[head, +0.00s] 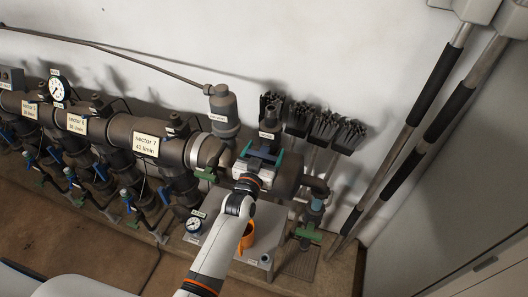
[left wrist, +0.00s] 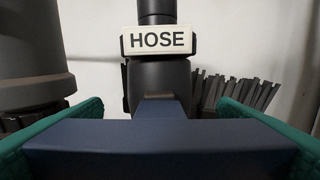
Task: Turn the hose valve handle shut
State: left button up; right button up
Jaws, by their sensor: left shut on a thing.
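The hose valve stands behind the left gripper, with a white HOSE label (left wrist: 158,40) on its dark upright pipe (left wrist: 158,82). The label also shows small in the head view (head: 267,135). The blue valve handle (left wrist: 160,146) lies crosswise in the left wrist view, its bar spanning between the two green finger pads. My left gripper (head: 261,154) is at the valve and shut on this handle. In the head view the gripper and wrist hide most of the handle. My right gripper is not in view.
The dark manifold with a sector 7 label (head: 147,146) and several blue-handled valves runs left. A grey cylinder (head: 224,110) stands close to the left of the gripper. Brushes (head: 325,128) hang behind.

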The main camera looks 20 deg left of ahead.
pick_arm(q)
jog(key=shift+n, duration=0.3)
jog(key=o, duration=0.9)
jog(key=shift+s, duration=0.1)
jog(key=shift+s+f, duration=0.1)
jog(key=shift+s, duration=0.25)
jog(key=s+b, duration=0.2)
jog(key=s, duration=0.9)
jog(key=shift+a, duration=0.2)
